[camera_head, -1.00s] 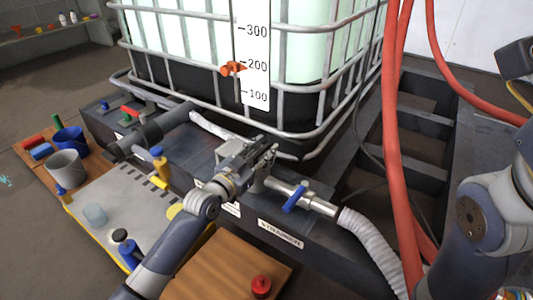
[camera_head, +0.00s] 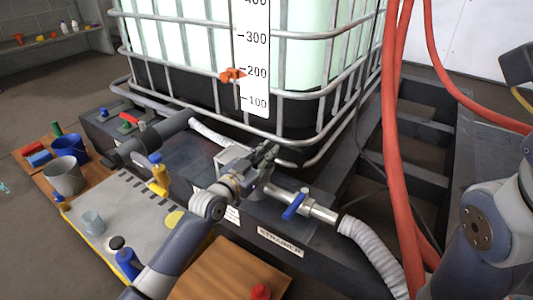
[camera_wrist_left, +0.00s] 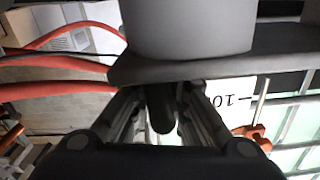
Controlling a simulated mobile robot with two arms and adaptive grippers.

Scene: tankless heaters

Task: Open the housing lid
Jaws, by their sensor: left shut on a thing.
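The strainer housing (camera_head: 233,155) is a grey metal body in the pipe line on the dark bench, behind the "STRAINER" label (camera_head: 280,242). My left gripper (camera_head: 266,156) is at its top and hides much of it. In the left wrist view the gripper's fingers (camera_wrist_left: 160,110) are closed around a dark rounded piece. A large grey cylinder with a dark flange (camera_wrist_left: 187,25) stands right past them. I cannot tell how the held piece joins the lid, or whether the lid is raised. My right gripper is not in view; only part of my right arm shows.
A blue-handled valve (camera_head: 294,205) and a white corrugated hose (camera_head: 372,250) lie to the right. The caged tank (camera_head: 300,150) rises close behind. Red hoses (camera_head: 392,150) hang at right. A grey mat (camera_head: 120,212) with a cup and bottles is at left.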

